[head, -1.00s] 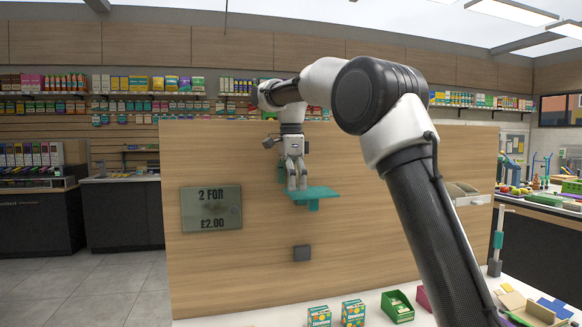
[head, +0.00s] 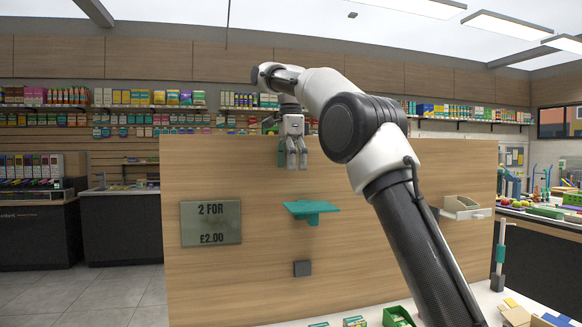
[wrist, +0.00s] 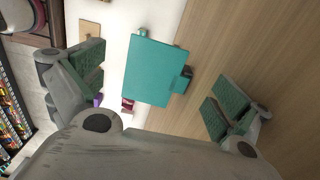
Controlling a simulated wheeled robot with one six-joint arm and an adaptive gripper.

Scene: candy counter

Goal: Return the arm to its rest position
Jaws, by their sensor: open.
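My gripper (head: 292,164) hangs pointing down in the head view, above a small teal shelf (head: 313,208) on the wooden panel. A clear gap lies between the fingertips and the shelf. In the wrist view the two fingers stand wide apart, with green pads, and my gripper (wrist: 158,90) holds nothing. The teal shelf (wrist: 152,72) shows between the fingers, farther off, and its top looks bare. My arm is bent at the elbow and reaches from the lower right up to the panel.
The wooden panel (head: 390,255) stands close behind the gripper. A pale bin (head: 465,208) sits at right. Boxes and a green tray (head: 398,317) lie on the white counter below.

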